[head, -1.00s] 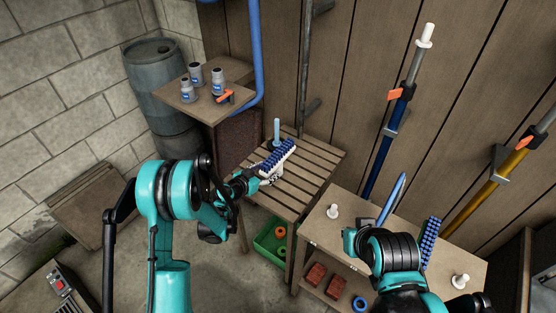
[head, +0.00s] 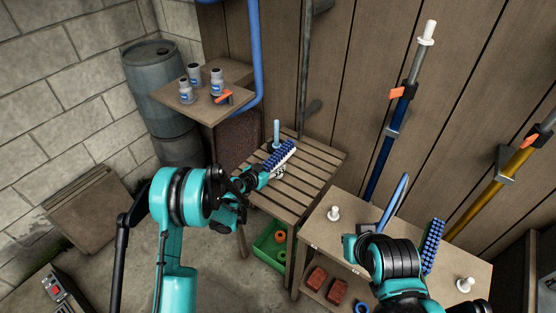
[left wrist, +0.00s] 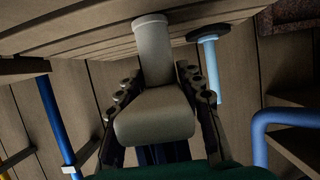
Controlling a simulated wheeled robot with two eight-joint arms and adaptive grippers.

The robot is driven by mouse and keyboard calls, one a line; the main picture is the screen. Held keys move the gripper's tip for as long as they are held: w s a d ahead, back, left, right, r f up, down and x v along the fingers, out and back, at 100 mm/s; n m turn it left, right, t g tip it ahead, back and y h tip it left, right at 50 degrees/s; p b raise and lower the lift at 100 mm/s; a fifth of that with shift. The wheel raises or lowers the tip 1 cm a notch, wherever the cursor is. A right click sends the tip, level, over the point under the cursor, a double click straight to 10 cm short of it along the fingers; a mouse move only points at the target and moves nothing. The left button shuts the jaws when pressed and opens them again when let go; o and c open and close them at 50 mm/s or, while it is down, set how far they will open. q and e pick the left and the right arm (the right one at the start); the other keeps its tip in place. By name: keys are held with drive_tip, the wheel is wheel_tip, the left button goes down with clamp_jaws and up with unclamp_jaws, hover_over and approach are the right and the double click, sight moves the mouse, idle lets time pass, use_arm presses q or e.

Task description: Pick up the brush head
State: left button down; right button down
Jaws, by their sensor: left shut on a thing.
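The brush head (head: 281,154) has blue bristles and a pale body. In the head view it is at the slatted table (head: 315,170), bristles up. My left gripper (head: 267,174) is at its near end, shut on its pale socket. In the left wrist view the socket (left wrist: 153,115) sits between the two dark fingers, and the bristles are mostly hidden. I cannot tell whether the brush head touches the slats. My right arm is over the lower bench by a thin blue piece (head: 393,203); its fingers are hidden, so I cannot tell whether it holds that piece.
A light blue upright piece with a dark disc (head: 277,133) stands just behind the brush head. The lower bench (head: 318,232) holds white fittings and another blue brush (head: 432,246). A shelf (head: 205,103) with bottles is at back left. A green bin (head: 268,250) is below.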

sight(272, 159)
use_arm(q)
wheel_tip(272, 159, up, 5)
drive_tip(key=shift+f+p, duration=0.15)
drive_tip(key=shift+p, duration=1.05)
drive_tip(key=s+d+r+p, duration=0.3)
drive_tip(key=s+d+r, duration=0.3)
drive_tip(key=d, duration=0.3)
drive_tip(key=shift+s+r, duration=0.15)
drive_tip(key=shift+s, duration=0.45)
drive_tip(key=shift+d, duration=0.1)
